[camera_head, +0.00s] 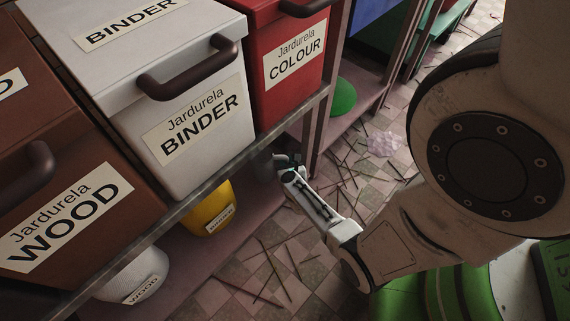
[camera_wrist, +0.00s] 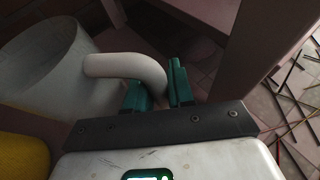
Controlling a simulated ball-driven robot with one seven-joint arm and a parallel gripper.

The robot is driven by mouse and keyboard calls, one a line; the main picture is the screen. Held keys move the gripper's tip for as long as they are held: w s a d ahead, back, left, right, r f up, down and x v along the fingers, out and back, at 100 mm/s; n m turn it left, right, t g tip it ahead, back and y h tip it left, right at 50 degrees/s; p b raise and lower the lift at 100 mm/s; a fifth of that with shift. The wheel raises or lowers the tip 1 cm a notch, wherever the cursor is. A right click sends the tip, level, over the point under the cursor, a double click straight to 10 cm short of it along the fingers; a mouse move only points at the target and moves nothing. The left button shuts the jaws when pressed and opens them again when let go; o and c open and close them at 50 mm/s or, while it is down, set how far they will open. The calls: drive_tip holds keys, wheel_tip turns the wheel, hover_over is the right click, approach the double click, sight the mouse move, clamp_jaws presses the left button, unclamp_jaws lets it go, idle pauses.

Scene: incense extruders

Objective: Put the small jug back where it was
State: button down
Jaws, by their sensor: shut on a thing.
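The small jug is a pale grey cylinder (camera_wrist: 45,68) with a thick curved handle (camera_wrist: 125,66), at the left of the wrist view. My gripper (camera_wrist: 160,88) has green fingers, one on each side of the handle's end, shut on it. In the head view my gripper (camera_head: 289,168) is low beside the shelf rack, and a grey bit of the jug (camera_head: 263,165) shows left of it. Most of the jug is hidden there by the rack's edge and white bin. I cannot tell whether the jug touches the lower shelf.
A yellow jug (camera_head: 212,208) and a white jug (camera_head: 135,274) stand on the lower shelf (camera_head: 180,262). Above are bins marked wood (camera_head: 70,220), binder (camera_head: 200,125) and colour (camera_head: 293,67). A rack post (camera_head: 322,105) is close to my gripper. Thin sticks litter the tiled floor (camera_head: 300,262).

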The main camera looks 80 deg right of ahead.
drive_tip(key=shift+w+d, duration=0.25)
drive_tip(key=shift+d, duration=0.3)
wheel_tip(320, 180, down, 4)
drive_tip(key=b, duration=0.3)
drive_tip(key=shift+r, duration=0.25)
drive_tip(key=shift+f+b, duration=0.1)
drive_tip(key=shift+b, duration=0.2)
drive_tip(key=c, duration=1)
unclamp_jaws()
